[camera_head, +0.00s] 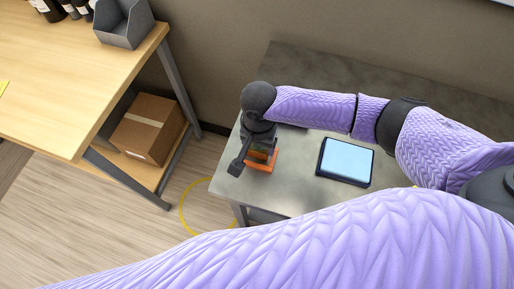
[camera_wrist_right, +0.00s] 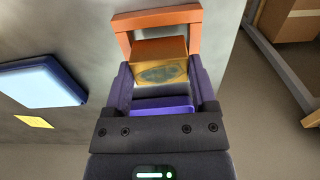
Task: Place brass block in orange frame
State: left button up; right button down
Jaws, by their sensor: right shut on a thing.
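The brass block (camera_wrist_right: 150,75) is between the two fingers of my right gripper (camera_wrist_right: 160,88) in the right wrist view, and the gripper is shut on it. The orange frame (camera_wrist_right: 158,18) is just beyond the block, and the block's far part overlaps it in the picture. I cannot tell whether the block rests inside the frame or above it. In the head view my right gripper (camera_head: 257,150) is over the orange frame (camera_head: 262,160) near the grey table's left edge, and it hides most of the block. My left gripper is not in view.
A dark-rimmed tray with a light blue surface (camera_head: 345,161) lies on the grey table (camera_head: 300,187) to the right. A yellow patch (camera_wrist_right: 34,121) shows beside it. A wooden bench (camera_head: 60,75) stands at left, with a cardboard box (camera_head: 147,128) on its lower shelf.

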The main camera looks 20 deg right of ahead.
aim_at(259, 147)
notch_tip(259, 147, down, 2)
jog(key=shift+f, duration=0.1)
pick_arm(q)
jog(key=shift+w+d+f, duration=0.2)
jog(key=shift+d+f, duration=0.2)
pick_arm(e)
grip_release()
jog(key=shift+r, duration=0.35)
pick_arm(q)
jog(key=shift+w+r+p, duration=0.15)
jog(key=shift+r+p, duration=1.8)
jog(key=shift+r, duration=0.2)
pick_arm(e)
notch_tip(259, 147, up, 12)
jog(key=shift+f, duration=0.2)
